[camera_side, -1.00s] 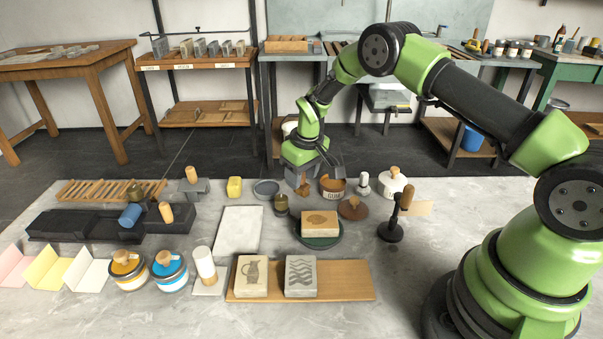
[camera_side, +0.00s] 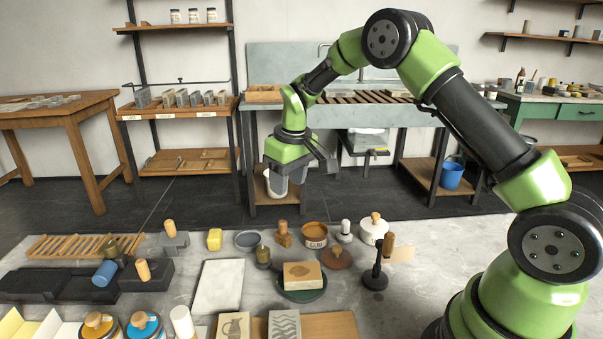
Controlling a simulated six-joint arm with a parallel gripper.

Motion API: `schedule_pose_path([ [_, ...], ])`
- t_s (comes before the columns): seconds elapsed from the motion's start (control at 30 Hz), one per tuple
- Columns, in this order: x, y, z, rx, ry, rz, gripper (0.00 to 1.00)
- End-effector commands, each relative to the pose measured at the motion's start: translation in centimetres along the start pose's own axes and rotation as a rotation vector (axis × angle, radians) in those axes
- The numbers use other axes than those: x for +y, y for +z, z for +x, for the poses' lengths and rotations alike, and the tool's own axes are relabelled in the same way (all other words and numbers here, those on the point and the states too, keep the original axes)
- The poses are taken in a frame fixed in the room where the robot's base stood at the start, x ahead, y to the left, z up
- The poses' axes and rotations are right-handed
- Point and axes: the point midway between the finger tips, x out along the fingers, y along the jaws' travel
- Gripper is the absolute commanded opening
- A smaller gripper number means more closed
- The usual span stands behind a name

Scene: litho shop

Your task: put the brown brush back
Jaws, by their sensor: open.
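A small brown wooden thing with a knobbed top, which looks like the brown brush (camera_side: 283,235), stands upright on the grey worktop left of the gum pot (camera_side: 315,237). My gripper (camera_side: 298,182) is open and hangs well above the brush, clear of it. Nothing shows between its fingers, though the dark background makes the fingertips hard to make out. A round brown lid with a knob (camera_side: 336,258) lies in front of the pot.
A dark tray (camera_side: 60,285) with a blue roller (camera_side: 105,272) and a slatted wooden rack (camera_side: 85,246) are at left. A stone on a green dish (camera_side: 302,292) and a black stand with a wooden handle (camera_side: 375,278) are in front. A pale slab (camera_side: 218,287) lies flat.

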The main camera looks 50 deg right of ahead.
Motion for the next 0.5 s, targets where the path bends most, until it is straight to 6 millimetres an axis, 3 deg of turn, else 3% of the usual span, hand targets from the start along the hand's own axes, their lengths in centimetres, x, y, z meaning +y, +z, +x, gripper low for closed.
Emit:
schedule_pose_path([
  [0.13,-0.1,0.1,-0.5,0.002,-0.001,0.002,0.45],
  [0.23,-0.5,0.3,-2.2,0.024,-0.005,0.016,0.45],
  [0.37,-1.7,1.6,-7.0,0.085,-0.020,0.058,0.45],
  [0.5,-3.6,4.9,-12.8,0.165,-0.052,0.122,0.45],
])
